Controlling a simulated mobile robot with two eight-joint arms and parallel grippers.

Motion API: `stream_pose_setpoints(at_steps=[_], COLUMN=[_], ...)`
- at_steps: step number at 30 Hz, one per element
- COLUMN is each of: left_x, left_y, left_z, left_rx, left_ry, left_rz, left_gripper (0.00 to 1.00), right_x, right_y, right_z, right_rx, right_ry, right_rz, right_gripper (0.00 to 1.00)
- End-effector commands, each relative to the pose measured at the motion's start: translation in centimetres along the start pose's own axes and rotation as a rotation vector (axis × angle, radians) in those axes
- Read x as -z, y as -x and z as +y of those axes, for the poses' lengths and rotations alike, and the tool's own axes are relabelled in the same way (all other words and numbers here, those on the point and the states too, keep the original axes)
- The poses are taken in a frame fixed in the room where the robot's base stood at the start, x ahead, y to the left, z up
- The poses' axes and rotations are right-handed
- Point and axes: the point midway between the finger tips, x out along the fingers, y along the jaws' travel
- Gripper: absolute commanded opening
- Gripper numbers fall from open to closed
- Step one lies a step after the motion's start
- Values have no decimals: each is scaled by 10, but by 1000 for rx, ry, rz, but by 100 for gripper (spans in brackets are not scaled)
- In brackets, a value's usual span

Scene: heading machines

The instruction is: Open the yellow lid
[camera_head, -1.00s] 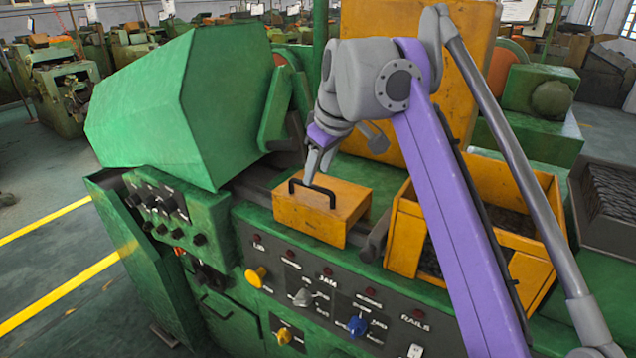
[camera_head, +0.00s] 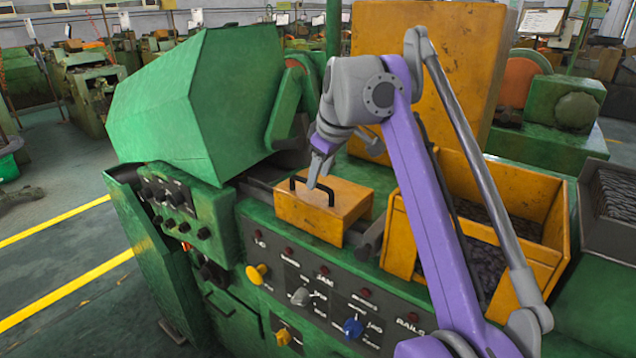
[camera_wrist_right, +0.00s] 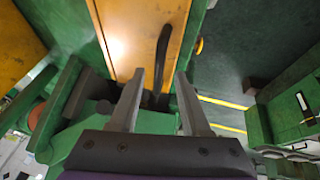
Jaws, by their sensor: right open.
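The yellow lid (camera_head: 335,212) is a box-shaped cover on the green machine, with a black handle (camera_head: 312,187) on top. It looks closed. My right gripper (camera_head: 318,174) points down at the handle from above and behind. In the right wrist view, the lid (camera_wrist_right: 130,45) lies ahead and the handle (camera_wrist_right: 162,62) runs between the open fingers of my gripper (camera_wrist_right: 158,90). The fingers do not visibly close on it, and I cannot tell whether they touch it. My left gripper is not in view.
A green hood (camera_head: 195,105) stands left of the lid. A yellow bin (camera_head: 525,255) with dark contents is on the right, and a tall yellow panel (camera_head: 425,75) rises behind. The front panel carries several knobs, including a yellow one (camera_head: 257,273) and a blue one (camera_head: 353,327).

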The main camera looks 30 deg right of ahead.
Motion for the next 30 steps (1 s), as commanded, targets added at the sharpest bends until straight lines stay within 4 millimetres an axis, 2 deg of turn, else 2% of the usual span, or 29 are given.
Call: stream_pose_setpoints(at_steps=[5,14,17,22,30], left_x=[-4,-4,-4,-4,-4], left_y=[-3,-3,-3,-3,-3], left_z=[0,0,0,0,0], left_rx=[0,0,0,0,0], left_ry=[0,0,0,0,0], left_rz=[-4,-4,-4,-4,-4], left_gripper=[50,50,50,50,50], right_x=[0,1,1,1,1], right_y=[-16,-17,-17,-17,-17], right_z=[0,0,0,0,0], right_rx=[-1,-1,-1,-1,-1], right_ry=[0,0,0,0,0], right_rz=[1,1,1,1,1], right_gripper=[47,47,33,2,0])
